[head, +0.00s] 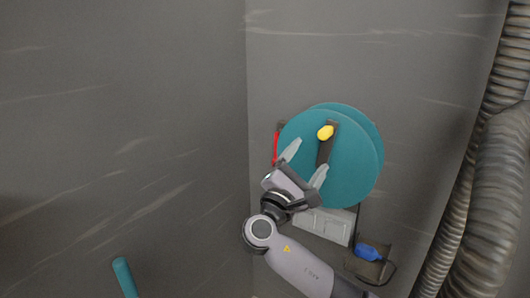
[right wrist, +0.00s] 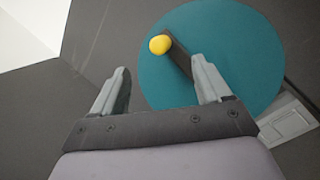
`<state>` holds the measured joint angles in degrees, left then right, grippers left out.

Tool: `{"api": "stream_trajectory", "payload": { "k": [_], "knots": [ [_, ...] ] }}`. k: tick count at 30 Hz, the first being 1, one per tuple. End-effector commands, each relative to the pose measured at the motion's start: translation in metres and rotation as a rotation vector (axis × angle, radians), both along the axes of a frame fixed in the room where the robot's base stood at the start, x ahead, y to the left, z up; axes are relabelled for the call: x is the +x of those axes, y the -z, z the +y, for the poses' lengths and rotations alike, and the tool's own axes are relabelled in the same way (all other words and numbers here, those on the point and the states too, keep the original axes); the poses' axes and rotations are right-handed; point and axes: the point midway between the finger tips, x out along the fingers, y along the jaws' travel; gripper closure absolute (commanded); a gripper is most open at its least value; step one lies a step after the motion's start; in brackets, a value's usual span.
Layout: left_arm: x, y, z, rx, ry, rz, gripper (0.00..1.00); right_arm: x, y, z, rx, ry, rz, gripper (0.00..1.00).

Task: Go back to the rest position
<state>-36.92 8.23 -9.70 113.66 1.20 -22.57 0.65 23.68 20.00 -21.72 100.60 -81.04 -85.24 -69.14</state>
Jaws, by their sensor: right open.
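My right gripper (head: 305,163) reaches up in the head view, in front of a round teal disc (head: 355,170) on the wall. Its two grey fingers are spread apart with nothing between them. In the right wrist view the open gripper (right wrist: 162,85) faces the teal disc (right wrist: 235,45). A yellow knob (head: 325,132) on a dark bar sits on the disc, above the fingers; it also shows in the right wrist view (right wrist: 160,44). My left gripper is not in view.
A red part (head: 276,146) stands at the disc's left edge. A pale panel (head: 326,225) and a blue piece (head: 368,252) on a dark mount are below the disc. Ribbed hoses (head: 492,165) run down the right side. A teal rod end (head: 124,277) shows at lower left.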

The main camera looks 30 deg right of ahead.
Motion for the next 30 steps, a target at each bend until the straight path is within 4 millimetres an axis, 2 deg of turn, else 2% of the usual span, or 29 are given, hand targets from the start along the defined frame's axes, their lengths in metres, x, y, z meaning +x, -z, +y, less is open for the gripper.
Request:
{"api": "stream_trajectory", "payload": {
  "k": [5, 8, 11, 14, 15, 17, 18, 21, 24, 27, 30],
  "knots": [
    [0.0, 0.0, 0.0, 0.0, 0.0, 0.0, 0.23, 0.0, 0.0, 0.0, 0.001, -0.001, 0.0, 0.23],
    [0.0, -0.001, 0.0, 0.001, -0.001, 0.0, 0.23, 0.003, 0.01, 0.001, 0.025, -0.034, 0.012, 0.23],
    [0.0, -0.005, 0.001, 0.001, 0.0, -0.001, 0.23, 0.01, 0.043, 0.007, 0.111, -0.137, 0.041, 0.23],
    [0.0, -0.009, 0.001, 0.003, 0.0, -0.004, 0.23, 0.015, 0.099, 0.02, 0.288, -0.298, 0.072, 0.23],
    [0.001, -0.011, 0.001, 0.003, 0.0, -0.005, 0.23, 0.013, 0.125, 0.028, 0.382, -0.366, 0.08, 0.23],
    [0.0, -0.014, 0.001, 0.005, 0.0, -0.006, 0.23, 0.008, 0.164, 0.043, 0.538, -0.458, 0.081, 0.23],
    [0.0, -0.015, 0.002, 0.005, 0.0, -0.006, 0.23, 0.002, 0.188, 0.053, 0.648, -0.508, 0.075, 0.23],
    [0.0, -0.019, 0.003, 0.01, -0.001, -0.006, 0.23, -0.022, 0.242, 0.083, 0.943, -0.6, 0.037, 0.23],
    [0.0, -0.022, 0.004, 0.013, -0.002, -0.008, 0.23, -0.054, 0.285, 0.114, 1.255, -0.638, -0.035, 0.23],
    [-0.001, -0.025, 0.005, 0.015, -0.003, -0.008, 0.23, -0.092, 0.315, 0.144, 1.569, -0.618, -0.148, 0.23],
    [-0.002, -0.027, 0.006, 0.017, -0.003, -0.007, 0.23, -0.129, 0.331, 0.168, 1.855, -0.548, -0.296, 0.23]
  ]
}}
